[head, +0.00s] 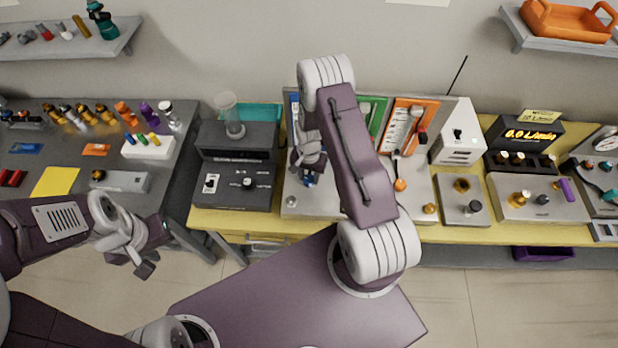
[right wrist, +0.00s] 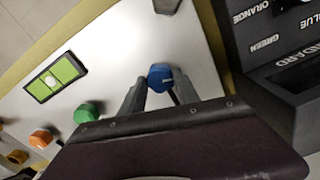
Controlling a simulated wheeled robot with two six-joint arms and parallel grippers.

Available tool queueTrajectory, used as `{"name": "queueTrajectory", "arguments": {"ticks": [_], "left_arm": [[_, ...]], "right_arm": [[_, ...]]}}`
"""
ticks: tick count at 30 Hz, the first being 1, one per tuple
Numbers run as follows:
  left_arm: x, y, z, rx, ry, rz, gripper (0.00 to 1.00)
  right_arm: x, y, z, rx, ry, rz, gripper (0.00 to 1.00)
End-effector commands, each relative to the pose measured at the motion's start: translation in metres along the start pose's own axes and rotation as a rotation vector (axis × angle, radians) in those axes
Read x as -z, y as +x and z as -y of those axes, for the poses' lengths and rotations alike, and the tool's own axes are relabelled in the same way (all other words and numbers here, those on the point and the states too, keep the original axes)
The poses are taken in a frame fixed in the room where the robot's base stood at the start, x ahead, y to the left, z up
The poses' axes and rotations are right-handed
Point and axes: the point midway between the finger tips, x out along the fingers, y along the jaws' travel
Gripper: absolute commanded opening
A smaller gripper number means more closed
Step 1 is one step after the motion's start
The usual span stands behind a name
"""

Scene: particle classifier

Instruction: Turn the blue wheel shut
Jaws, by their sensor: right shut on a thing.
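The blue wheel (right wrist: 160,77) stands up from a pale panel (right wrist: 125,45) in the right wrist view. My right gripper (right wrist: 160,90) has one finger on each side of the wheel and is shut on it. In the head view, my right gripper (head: 308,172) points down at the panel's left part, and a bit of blue shows below it. Whether the wheel is turned open or shut cannot be told. My left gripper (head: 153,248) hangs empty over the floor at the lower left, with its fingers apart.
A green wheel (right wrist: 88,113) and an orange wheel (right wrist: 41,138) stand along the same panel, near a green screen (right wrist: 55,77). A dark box with lettering (right wrist: 270,60) stands close beside the panel. My right arm hides the middle of the panel in the head view.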

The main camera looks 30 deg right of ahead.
Motion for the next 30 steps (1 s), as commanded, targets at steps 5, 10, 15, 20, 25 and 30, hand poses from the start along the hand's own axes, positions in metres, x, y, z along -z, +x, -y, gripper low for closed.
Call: {"name": "queueTrajectory", "arguments": {"ticks": [5, 10, 15, 20, 25, 30], "left_arm": [[-0.001, 0.009, 0.000, 0.000, 0.000, 0.000, 0.36], [-0.002, 0.015, 0.000, 0.000, 0.000, 0.000, 0.36], [-0.002, 0.020, 0.000, 0.000, 0.000, 0.000, 0.36], [-0.003, 0.025, 0.001, 0.000, 0.000, 0.000, 0.36], [-0.003, 0.029, 0.001, 0.000, 0.000, 0.000, 0.36], [-0.003, 0.033, 0.001, 0.000, 0.000, 0.000, 0.36]], "right_arm": [[0.001, 0.001, 0.001, 0.002, 0.167, -0.002, 0.00], [0.001, 0.001, 0.001, 0.002, 0.328, -0.002, 0.00], [0.001, 0.001, 0.001, 0.002, 0.489, -0.002, 0.00], [0.001, 0.001, 0.001, 0.003, 0.641, -0.002, 0.00], [0.001, 0.000, 0.001, 0.003, 0.801, -0.002, 0.00], [0.001, 0.000, 0.001, 0.003, 0.947, -0.002, 0.00]]}}
